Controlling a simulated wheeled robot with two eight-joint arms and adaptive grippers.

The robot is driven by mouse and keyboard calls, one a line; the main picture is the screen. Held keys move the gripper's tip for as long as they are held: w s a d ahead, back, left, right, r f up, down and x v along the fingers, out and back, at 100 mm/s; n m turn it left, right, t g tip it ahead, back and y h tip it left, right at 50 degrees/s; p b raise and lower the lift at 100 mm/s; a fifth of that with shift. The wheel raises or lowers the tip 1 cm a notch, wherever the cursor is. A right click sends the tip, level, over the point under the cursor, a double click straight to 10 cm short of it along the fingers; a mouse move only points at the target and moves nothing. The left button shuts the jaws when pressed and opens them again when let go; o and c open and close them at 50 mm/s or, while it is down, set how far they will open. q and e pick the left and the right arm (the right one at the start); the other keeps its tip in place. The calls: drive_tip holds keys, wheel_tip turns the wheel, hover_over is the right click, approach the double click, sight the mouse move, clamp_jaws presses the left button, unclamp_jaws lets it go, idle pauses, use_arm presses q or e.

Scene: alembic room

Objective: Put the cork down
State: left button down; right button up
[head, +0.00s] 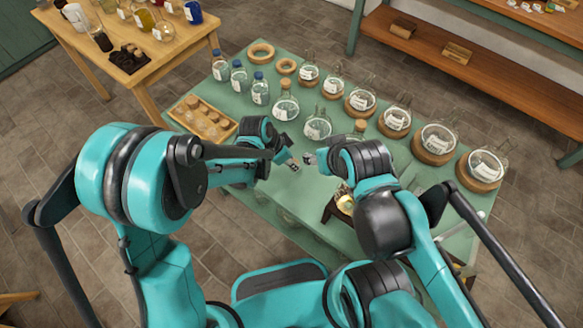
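Several corks (193,102) stand in a wooden tray (176,111) at the left of the green table. A cork (286,83) tops one round flask (286,107), and another cork (360,125) shows just behind my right arm. The flask (318,126) between them shows no clear stopper. My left gripper (293,161) and my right gripper (309,159) are close together, tips facing, over the middle of the table in front of that flask. Their fingertips are too small to tell whether they are open or whether either holds a cork.
Blue-capped bottles (238,76) and wooden rings (261,52) stand at the back left. A row of labelled flasks on cork rings (433,148) lines the right side. A dark stand (336,208) with a yellowish item is beside my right arm. Bare tabletop (290,190) shows below the grippers.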

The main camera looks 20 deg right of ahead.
use_arm(q)
drive_tip(key=shift+w+f, duration=0.2)
drive_tip(key=shift+w, duration=0.1)
drive_tip(key=shift+f, duration=0.25)
drive_tip(key=shift+f+b, duration=1.3)
drive_tip(key=shift+f, duration=0.4)
drive_tip(key=shift+f, duration=0.15)
drive_tip(key=c, duration=1.2)
unclamp_jaws()
